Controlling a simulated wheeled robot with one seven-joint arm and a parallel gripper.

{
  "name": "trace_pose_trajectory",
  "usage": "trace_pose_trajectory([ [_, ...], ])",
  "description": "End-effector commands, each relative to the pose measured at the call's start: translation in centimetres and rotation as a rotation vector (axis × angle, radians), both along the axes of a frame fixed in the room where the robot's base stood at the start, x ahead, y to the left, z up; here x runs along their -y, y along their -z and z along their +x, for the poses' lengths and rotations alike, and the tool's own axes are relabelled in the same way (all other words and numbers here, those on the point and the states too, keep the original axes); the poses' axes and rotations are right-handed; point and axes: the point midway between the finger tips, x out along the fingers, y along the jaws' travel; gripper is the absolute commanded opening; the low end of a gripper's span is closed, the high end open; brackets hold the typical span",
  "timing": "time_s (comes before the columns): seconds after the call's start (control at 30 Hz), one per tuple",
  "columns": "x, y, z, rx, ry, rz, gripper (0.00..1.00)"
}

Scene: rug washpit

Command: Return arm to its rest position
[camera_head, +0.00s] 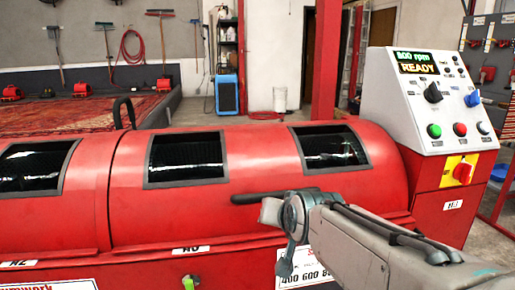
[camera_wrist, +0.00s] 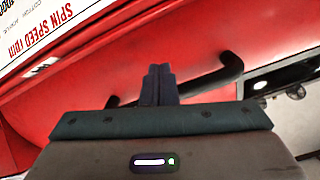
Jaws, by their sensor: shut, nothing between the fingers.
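My arm (camera_head: 350,245) reaches in from the lower right of the head view, its end in front of the red spin machine (camera_head: 120,185). My gripper (camera_wrist: 158,72) shows in the wrist view with its two dark fingers together and nothing between them. The fingers point toward the red machine casing. A black bar handle (camera_wrist: 205,82) on the casing runs behind the fingertips; I cannot tell whether they touch. The same handle (camera_head: 260,197) shows just above the arm's end in the head view. The fingertips are not clear in the head view.
The control panel (camera_head: 427,100) at right reads "READY" and has several buttons and a red switch. A second black handle (camera_head: 123,113) stands up at left.

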Motion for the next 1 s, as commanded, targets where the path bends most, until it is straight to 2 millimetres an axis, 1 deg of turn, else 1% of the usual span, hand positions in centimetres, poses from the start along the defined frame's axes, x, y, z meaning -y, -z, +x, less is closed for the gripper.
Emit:
trace_pose_trajectory([
  [0.03,0.3,-1.9,-0.5,-0.03,0.018,0.03,0.0],
  [0.2,1.2,-3.8,-2.2,-0.126,0.061,0.1,0.0],
  [0.37,2.2,-5.9,-4.1,-0.212,0.069,0.102,0.0],
  [0.67,4.7,-10.4,-8.4,-0.374,0.02,-0.021,0.0],
  [1.0,8.0,-16.1,-14.0,-0.567,-0.045,-0.176,0.0],
])
